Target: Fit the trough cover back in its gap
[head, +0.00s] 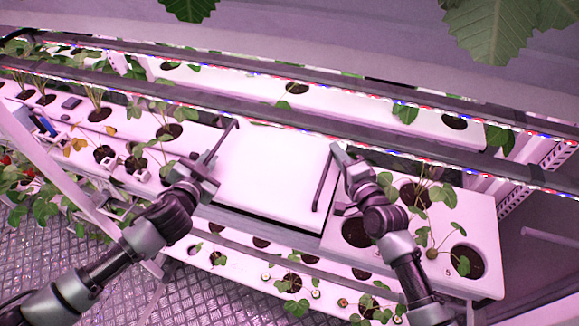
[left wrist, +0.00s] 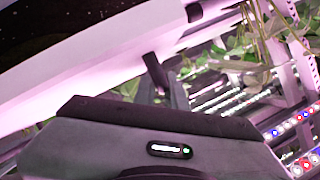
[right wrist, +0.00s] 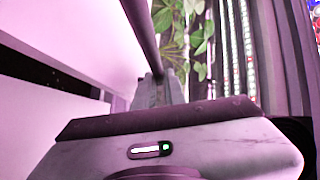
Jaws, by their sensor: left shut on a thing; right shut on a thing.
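The white trough cover (head: 272,170) is a flat panel in the middle of the head view, between the left and right planted trough sections. It has a dark bar handle on each side. My left gripper (head: 209,164) is shut on the left handle (head: 225,138). My right gripper (head: 338,156) is shut on the right handle (head: 321,190), which also shows in the right wrist view (right wrist: 140,30). A dark strip shows along the cover's front edge, and a dark opening (right wrist: 45,70) shows in the right wrist view. I cannot tell whether the cover is fully seated.
The planted white right trough section (head: 485,210) has open holes and seedlings beside my right gripper. The left section (head: 200,137) carries plants near my left gripper. A light rail (head: 280,108) crosses just behind the cover. A lower planted row (head: 225,245) runs in front.

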